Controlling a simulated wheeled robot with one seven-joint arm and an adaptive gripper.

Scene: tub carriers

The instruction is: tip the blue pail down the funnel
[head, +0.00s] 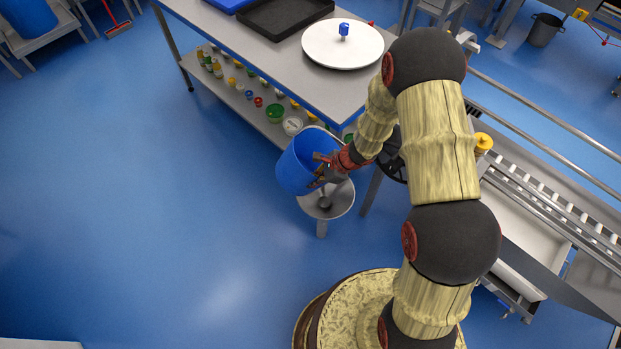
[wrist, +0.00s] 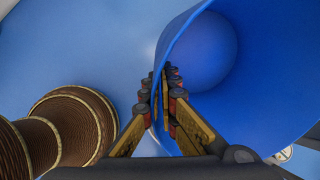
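The blue pail (head: 294,170) is held off the floor, tilted, with its mouth turned to the upper right in the head view. My gripper (head: 328,170) is shut on the pail's wall at the rim. In the wrist view the fingers (wrist: 165,105) pinch the wall, one on each side, and the pail (wrist: 255,80) fills the right. Its inside shows smooth blue there; I see no contents. The grey metal funnel (head: 341,203) has a wide round bowl on a short stem. It lies just below and right of the pail in the head view, partly covered by pail and gripper.
A steel table (head: 270,50) stands behind, with black and blue trays and a white round lid (head: 342,44) on top. Its lower shelf holds several bottles and bowls. A railed conveyor (head: 555,205) runs along the right.

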